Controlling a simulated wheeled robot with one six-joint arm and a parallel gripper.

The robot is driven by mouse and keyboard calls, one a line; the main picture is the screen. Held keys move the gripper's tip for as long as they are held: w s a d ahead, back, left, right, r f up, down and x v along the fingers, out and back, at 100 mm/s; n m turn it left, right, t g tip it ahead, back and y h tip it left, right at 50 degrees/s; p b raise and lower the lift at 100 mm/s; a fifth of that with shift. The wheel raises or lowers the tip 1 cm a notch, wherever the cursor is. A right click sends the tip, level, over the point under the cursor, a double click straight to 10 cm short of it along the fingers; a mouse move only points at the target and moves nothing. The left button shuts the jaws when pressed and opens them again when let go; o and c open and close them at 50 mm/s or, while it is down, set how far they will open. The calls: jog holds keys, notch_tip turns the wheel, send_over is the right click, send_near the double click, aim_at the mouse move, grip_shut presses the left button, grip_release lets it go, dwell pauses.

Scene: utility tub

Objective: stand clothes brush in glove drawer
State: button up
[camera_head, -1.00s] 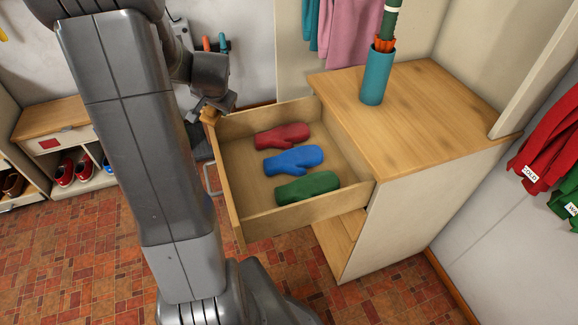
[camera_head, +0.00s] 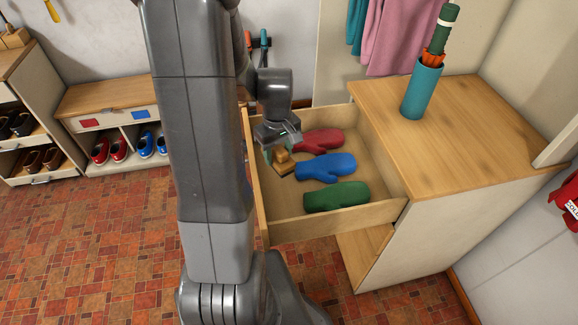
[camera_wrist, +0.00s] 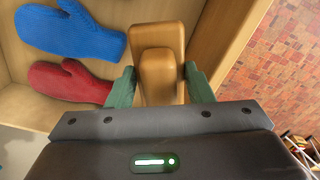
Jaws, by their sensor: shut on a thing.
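The open glove drawer (camera_head: 327,224) holds a red mitten (camera_head: 318,140), a blue mitten (camera_head: 326,167) and a green mitten (camera_head: 337,196) lying flat. My gripper (camera_head: 281,150) is over the drawer's left part, shut on the wooden clothes brush (camera_head: 283,163). In the wrist view the brush (camera_wrist: 158,60) sits between the green fingertips, close to the drawer's side wall (camera_wrist: 215,38). The blue mitten (camera_wrist: 68,32) and red mitten (camera_wrist: 68,82) lie beside it there. I cannot tell whether the brush touches the drawer floor; its bristles are hardly visible.
The wooden cabinet top (camera_head: 450,125) beside the drawer bears a teal holder (camera_head: 421,92) with an umbrella (camera_head: 442,30). A low shoe bench (camera_head: 110,97) stands at the left. The tiled floor (camera_head: 100,235) at the front left is clear.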

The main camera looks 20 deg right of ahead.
aim_at(279, 147)
jog(key=shift+f, duration=2.75)
jog(key=shift+f+b, duration=0.6)
jog(key=o, duration=0.9)
jog(key=shift+r, duration=0.15)
notch_tip(279, 147, up, 13)
jog(key=shift+p, duration=0.8)
jog(key=shift+s, duration=0.1)
